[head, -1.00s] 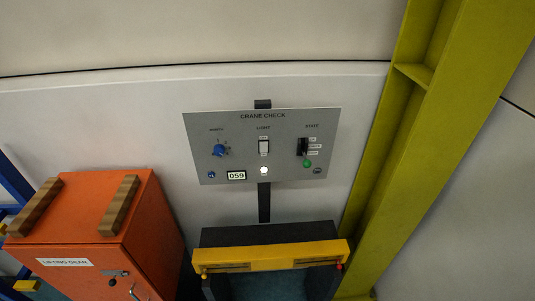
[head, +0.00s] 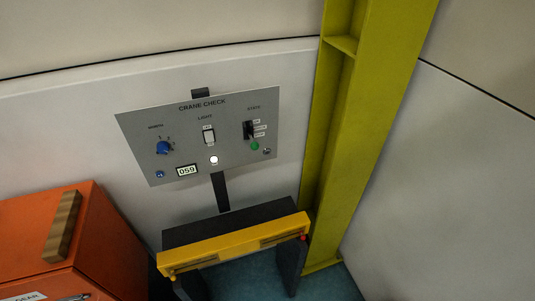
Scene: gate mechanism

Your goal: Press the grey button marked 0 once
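I cannot make out a grey button marked 0 in the head view. The grey CRANE CHECK panel (head: 222,162) stands in front of the pale wall. It carries a blue knob (head: 163,147) at left, a white LIGHT switch (head: 209,136) in the middle and a black STATE switch (head: 248,130) at right. A lit white lamp (head: 214,160), a green round part (head: 254,146) and a display reading 059 (head: 187,170) sit lower down. A small blue round part (head: 159,174) is at the lower left. Neither of my grippers is in view.
An orange cabinet (head: 105,250) with a wooden bar (head: 62,227) on top stands at lower left. A yellow bar on a dark stand (head: 235,243) is below the panel. A yellow-green steel column (head: 360,130) rises at right. Bare wall (head: 455,190) lies beyond it.

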